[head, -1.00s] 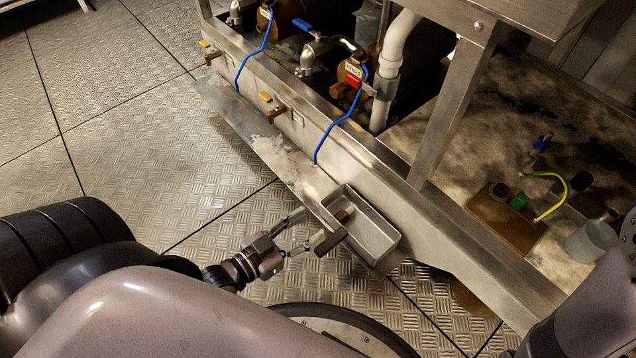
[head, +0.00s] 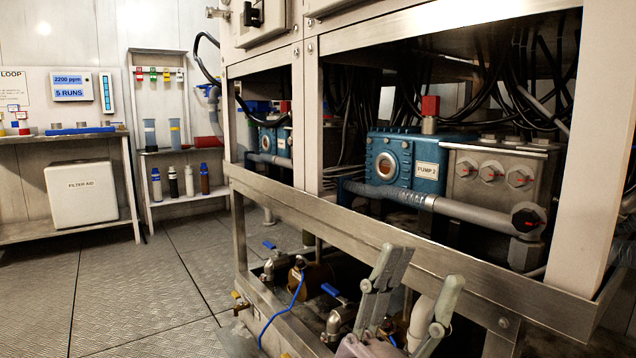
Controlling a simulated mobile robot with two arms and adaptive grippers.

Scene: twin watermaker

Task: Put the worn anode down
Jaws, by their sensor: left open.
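My left gripper (head: 420,268) is raised at the lower middle of the head view, its two grey fingers pointing up and spread apart. It is open, with nothing visible between the fingers. It shows in front of the steel frame's lower rail. The worn anode is not visible in the current view, and neither is the metal tray seen earlier. My right gripper is not in view.
The steel frame (head: 340,226) holds a blue pump (head: 408,160) labelled PUMP 2 and a grey hose (head: 455,209). Valves with blue handles (head: 334,290) sit below. A bench, a white FILTER AID box (head: 81,194) and shelves stand at left. Floor there (head: 130,285) is clear.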

